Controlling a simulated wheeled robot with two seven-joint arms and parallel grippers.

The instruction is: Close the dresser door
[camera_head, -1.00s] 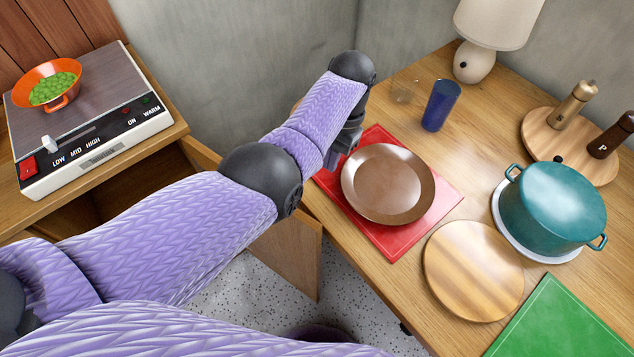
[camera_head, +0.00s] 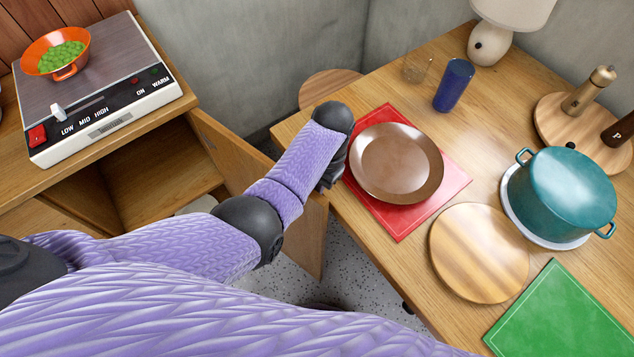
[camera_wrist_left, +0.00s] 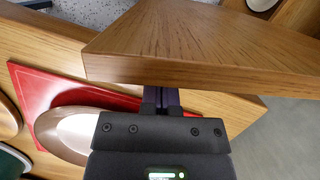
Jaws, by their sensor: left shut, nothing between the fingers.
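The dresser (camera_head: 150,128) stands at the left with its dark inside showing. Its wooden door (camera_head: 305,245) stands open, swung out toward the table, and my left arm hides part of it. My left gripper (camera_head: 331,183) is at the door's outer end, beside the table's left edge and the red mat. In the left wrist view, the gripper (camera_wrist_left: 161,95) is shut and empty, and its fingers lie close to a wooden panel (camera_wrist_left: 205,45), which looks like the door. I cannot tell whether they touch it. My right gripper is not in view.
The table (camera_head: 395,265) holds a red mat (camera_head: 405,226) with a brown plate (camera_head: 397,162), a blue cup (camera_head: 453,86), a round board (camera_head: 478,255) and a teal pot (camera_head: 563,195). A hot plate (camera_head: 95,85) with an orange bowl (camera_head: 55,55) sits on the dresser.

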